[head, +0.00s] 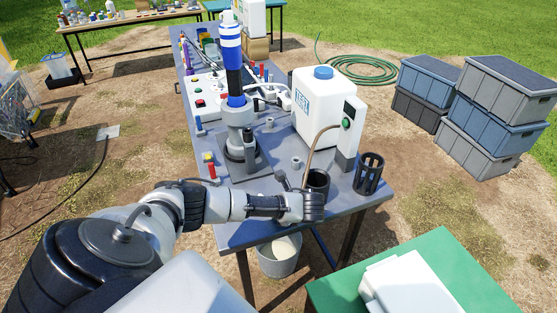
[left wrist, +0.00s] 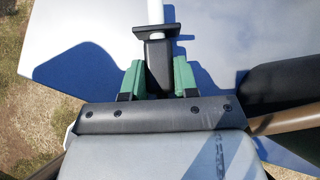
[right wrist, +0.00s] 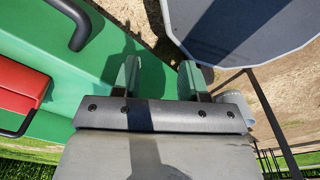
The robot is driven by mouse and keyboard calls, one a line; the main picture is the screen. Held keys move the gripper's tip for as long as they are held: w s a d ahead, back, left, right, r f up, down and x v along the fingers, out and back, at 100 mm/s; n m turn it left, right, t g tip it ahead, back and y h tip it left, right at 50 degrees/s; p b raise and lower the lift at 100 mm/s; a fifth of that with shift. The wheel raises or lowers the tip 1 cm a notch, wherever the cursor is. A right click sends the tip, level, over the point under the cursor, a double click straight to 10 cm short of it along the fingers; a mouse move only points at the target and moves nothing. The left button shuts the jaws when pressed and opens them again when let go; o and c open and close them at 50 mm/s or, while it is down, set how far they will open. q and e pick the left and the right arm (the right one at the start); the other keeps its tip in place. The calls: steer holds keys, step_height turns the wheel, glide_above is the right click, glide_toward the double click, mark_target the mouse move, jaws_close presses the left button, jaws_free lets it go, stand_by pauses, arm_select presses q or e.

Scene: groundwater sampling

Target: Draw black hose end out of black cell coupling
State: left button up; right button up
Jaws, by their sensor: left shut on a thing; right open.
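My left gripper (head: 312,207) is low at the near end of the grey table. In the left wrist view its green fingers (left wrist: 159,75) are shut on a black flanged block (left wrist: 158,62), which appears to be the black hose end. A thin white stem (left wrist: 156,12) extends beyond its flange. A brown hose (head: 312,145) curves down from the white dispenser to the gripper; it also shows in the left wrist view (left wrist: 270,122). I cannot make out the black cell coupling for certain. My right gripper (right wrist: 160,72) is open and empty.
A dark cup (head: 317,182) and a slotted black holder (head: 369,173) stand near the gripper. A white tank (head: 318,105) and a blue-and-white column (head: 232,60) stand farther back. A bucket (head: 280,258) is below the table edge. A green table (head: 445,260) is at the near right.

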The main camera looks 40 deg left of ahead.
arm_select(q)
steer(key=shift+s+d+f, duration=0.3)
steer(key=shift+s+f, duration=0.1)
steer(key=shift+f, duration=0.25)
steer(key=o, duration=1)
steer(key=shift+w+f, duration=0.2)
steer(key=shift+w, duration=0.05)
steer(key=shift+c, duration=0.2)
steer(key=w+a+r+v, duration=0.1)
steer(key=v, duration=1)
steer(key=shift+d+r+b, duration=0.15)
steer(key=shift+r+b, duration=0.15)
steer(key=shift+r, duration=0.05)
steer(key=shift+w, duration=0.1)
